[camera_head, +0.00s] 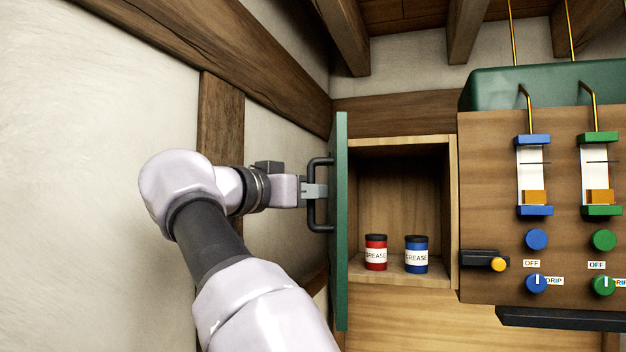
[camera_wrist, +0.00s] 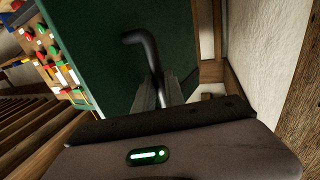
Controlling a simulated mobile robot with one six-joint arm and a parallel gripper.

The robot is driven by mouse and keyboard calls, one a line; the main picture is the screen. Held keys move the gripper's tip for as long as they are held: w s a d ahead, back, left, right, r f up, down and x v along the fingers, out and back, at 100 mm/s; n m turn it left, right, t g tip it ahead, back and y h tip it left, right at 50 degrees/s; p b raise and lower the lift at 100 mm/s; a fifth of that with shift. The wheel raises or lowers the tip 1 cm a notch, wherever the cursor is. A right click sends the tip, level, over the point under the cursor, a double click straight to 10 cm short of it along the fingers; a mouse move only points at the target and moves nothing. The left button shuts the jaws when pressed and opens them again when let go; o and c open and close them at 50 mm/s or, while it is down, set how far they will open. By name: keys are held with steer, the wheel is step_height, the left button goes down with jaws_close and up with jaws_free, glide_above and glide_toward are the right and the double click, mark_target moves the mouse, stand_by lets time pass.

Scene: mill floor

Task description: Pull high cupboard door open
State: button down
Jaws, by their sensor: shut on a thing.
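The high cupboard (camera_head: 402,145) stands open in the head view, its wooden inside showing. Its green door (camera_head: 341,240) is swung out to the left and seen nearly edge-on. A dark bar handle (camera_head: 318,226) is on the door's outer face, on the left. My gripper (camera_head: 318,191) is shut on the handle's upright bar, coming from the left. In the wrist view the door (camera_wrist: 95,65) fills the upper middle, and the handle (camera_wrist: 140,42) runs down between my fingers (camera_wrist: 158,92). The fingertips are partly hidden in that view.
A red grease tin (camera_head: 376,263) and a blue grease tin (camera_head: 416,265) stand on the cupboard's floor. A wooden panel (camera_head: 490,200) with knobs and gauges is at the right. A plaster wall (camera_head: 100,150) with timber beams is close behind my arm at the left.

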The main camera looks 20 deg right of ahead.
steer(key=shift+w+a, duration=0.4)
steer(key=c, duration=1.5)
jaws_free()
steer(key=shift+d, duration=0.1)
steer(key=shift+o, duration=0.5)
steer(key=shift+w+d, duration=0.1)
steer(key=shift+w, duration=0.05)
steer(key=v, duration=1.7)
steer(key=shift+s+a, duration=0.25)
steer(key=shift+s, duration=0.05)
